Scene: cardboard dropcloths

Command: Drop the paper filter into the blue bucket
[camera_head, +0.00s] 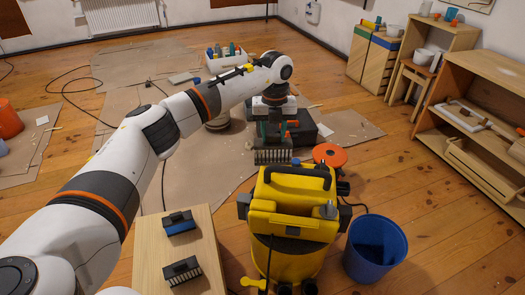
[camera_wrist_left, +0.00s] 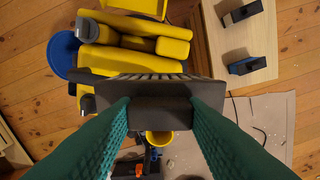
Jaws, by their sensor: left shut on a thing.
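My left gripper (camera_head: 273,133) is shut on a dark, pleated block, which I take as the paper filter (camera_head: 272,156). It hangs pleats-down, above and just behind the yellow vacuum in the head view. In the left wrist view the filter (camera_wrist_left: 160,88) lies between the two green fingers (camera_wrist_left: 160,112), its pleated edge away from me. The blue bucket (camera_head: 376,250) stands on the floor right of the vacuum, apart from the gripper, and looks empty. It also shows at the left of the wrist view (camera_wrist_left: 63,55). My right gripper is not in view.
The yellow vacuum (camera_head: 290,222) stands beside the bucket. A wooden bench (camera_head: 150,245) carries a blue-and-black block (camera_head: 180,222) and a black pleated block (camera_head: 182,270). An orange disc (camera_head: 330,154) lies behind the vacuum. Shelves (camera_head: 480,120) stand right; floor around the bucket's right is clear.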

